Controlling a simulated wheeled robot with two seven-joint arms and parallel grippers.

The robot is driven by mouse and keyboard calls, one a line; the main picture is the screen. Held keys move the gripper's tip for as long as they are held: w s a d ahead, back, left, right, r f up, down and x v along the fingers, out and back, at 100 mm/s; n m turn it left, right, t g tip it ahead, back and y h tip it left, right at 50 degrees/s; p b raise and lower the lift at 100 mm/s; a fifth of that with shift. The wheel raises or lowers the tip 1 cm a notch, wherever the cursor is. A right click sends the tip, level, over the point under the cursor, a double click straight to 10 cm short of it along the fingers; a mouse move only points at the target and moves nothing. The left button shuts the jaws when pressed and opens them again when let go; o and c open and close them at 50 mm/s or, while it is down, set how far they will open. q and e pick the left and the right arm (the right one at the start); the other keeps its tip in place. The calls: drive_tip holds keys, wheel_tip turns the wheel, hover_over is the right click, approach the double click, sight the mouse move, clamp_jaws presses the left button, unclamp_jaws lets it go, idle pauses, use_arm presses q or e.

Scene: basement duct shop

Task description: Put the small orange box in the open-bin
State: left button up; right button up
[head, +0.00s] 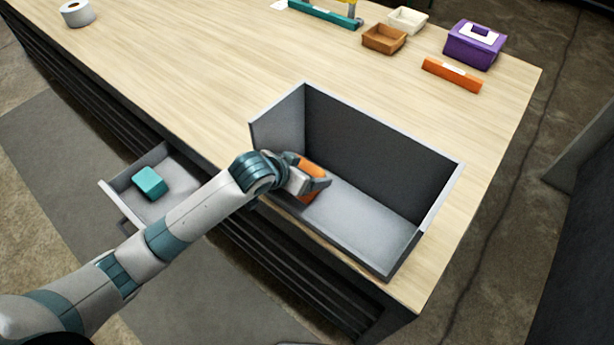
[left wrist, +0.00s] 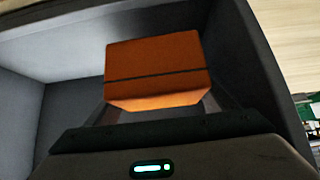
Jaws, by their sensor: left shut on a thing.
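The small orange box (head: 312,168) is held in my left gripper (head: 318,184), inside the left part of the grey open-bin (head: 375,148). In the left wrist view the orange box (left wrist: 158,70) shows between the fingers, with a dark line across it, and the bin's grey wall (left wrist: 60,50) is behind it. My left gripper is shut on the box. The gripper hides part of the box, and I cannot tell whether the box touches the bin floor. My right gripper is not in view.
An open drawer (head: 112,190) with a teal box (head: 150,183) is below the table edge at left. A tape roll (head: 77,13), brown tray (head: 384,39), cream tray (head: 408,20), purple box (head: 474,46) and long orange bar (head: 452,75) stand farther back. The bin's right floor is clear.

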use_arm(q)
drive_tip(key=shift+w+a+f, duration=0.1)
drive_tip(key=shift+w, duration=0.15)
drive_tip(key=shift+f+p, duration=0.65)
drive_tip(key=shift+f, duration=1.35)
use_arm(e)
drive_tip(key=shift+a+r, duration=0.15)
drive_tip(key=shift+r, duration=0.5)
use_arm(q)
drive_tip(key=shift+f, duration=0.15)
drive_tip(key=o, duration=0.9)
drive_tip(key=shift+s+r, duration=0.1)
drive_tip(key=shift+r, duration=0.1)
